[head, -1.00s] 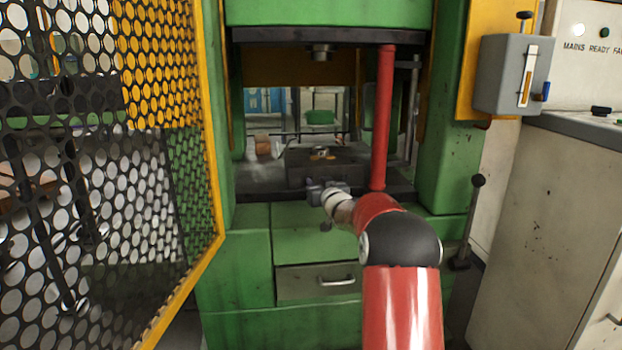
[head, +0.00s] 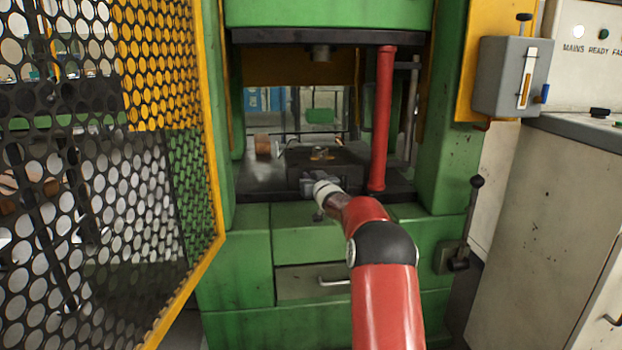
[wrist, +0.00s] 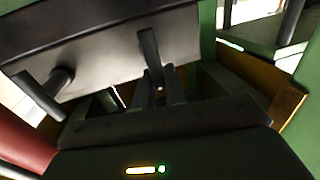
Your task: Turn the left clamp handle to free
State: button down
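The dark die block (head: 330,158) sits on the press bed, with a small light-coloured lever (head: 283,146) at its far left. My gripper (head: 307,187) is at the block's front left edge. In the wrist view the grey block face (wrist: 120,50) carries two dark handles. One handle (wrist: 149,45) points down to my gripper (wrist: 158,88), its end between or just beyond the fingers. The other handle (wrist: 40,95) is further left, near the red column. The fingers look apart; contact with the handle cannot be made out.
A red column (head: 383,120) stands right of the block, close to my arm. A perforated yellow-framed guard (head: 110,180) stands open on the left. A copper-coloured billet (head: 262,145) is on the bed behind left.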

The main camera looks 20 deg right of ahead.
jog(key=shift+a+n, duration=0.1)
jog(key=shift+n, duration=0.2)
jog(key=n, duration=0.2)
jog(key=a+n+g, duration=0.1)
jog(key=n, duration=0.1)
jog(key=shift+w+f, duration=0.1)
jog(key=shift+w, duration=0.05)
jog(key=n, duration=0.2)
jog(key=a+n, duration=0.1)
jog(key=n, duration=0.1)
jog(key=shift+w+f+g+h+b, duration=0.15)
jog(key=shift+f+g+h+b, duration=0.15)
jog(key=shift+f+g+b, duration=0.1)
jog(key=n+b, duration=0.1)
jog(key=n, duration=0.1)
jog(key=f+n+h, duration=0.1)
jog(key=n, duration=0.1)
jog(key=shift+a+g+b, duration=0.2)
jog(key=shift+g+b, duration=0.2)
jog(key=shift+f+n+h+b, duration=0.25)
jog(key=shift+n+b, duration=0.25)
jog(key=shift+n, duration=0.25)
jog(key=shift+f+n+h+b, duration=0.1)
jog(key=shift+n+h+b, duration=0.3)
jog(key=shift+n, duration=0.35)
jog(key=c, duration=1.6)
grip_release()
jog(key=shift+o, duration=0.2)
